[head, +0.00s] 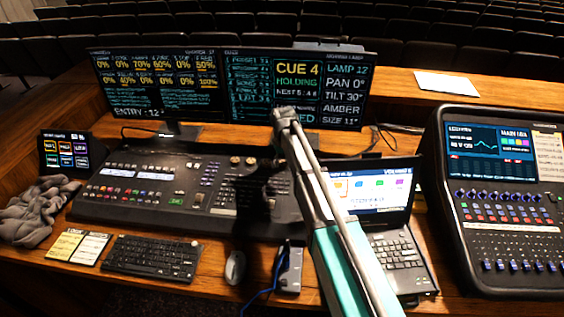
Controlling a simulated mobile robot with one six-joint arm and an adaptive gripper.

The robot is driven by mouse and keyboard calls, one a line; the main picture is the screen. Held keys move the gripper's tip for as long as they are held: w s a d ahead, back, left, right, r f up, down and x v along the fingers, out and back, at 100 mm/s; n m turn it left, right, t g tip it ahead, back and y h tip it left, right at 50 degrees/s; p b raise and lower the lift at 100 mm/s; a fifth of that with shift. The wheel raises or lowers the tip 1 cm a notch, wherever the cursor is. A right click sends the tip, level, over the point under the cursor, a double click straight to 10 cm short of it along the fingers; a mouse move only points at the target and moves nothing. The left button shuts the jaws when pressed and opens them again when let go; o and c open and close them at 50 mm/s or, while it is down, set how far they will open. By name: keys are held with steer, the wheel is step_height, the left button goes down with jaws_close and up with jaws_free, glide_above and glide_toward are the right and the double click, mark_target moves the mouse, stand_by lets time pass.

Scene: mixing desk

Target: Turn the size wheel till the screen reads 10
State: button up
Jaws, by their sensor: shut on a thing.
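The lighting console (130,195) lies on the desk with rows of coloured keys and a few small round wheels near its top right. The right-hand screen (346,95) above it reads LAMP 12, PAN 0°, TILT 30°, AMBER and SIZE 11°. My arm reaches in from the lower right, and my dark gripper (264,182) points down onto the right part of the console. It is shut on a wheel there, taken as the size wheel. The wheel and fingertips are hidden in the dark of the gripper and its shadow.
A laptop (398,250) stands close to the right of my arm, and a sound mixer (500,210) is at far right. A keyboard (152,257), mouse (235,268), cloth (38,212) and small touch panel (66,150) lie around the console. A paper sheet (447,85) is behind.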

stand_by(0.3)
steer(key=o, duration=0.9)
steer(key=shift+c, duration=0.2)
steer(key=shift+r, duration=0.15)
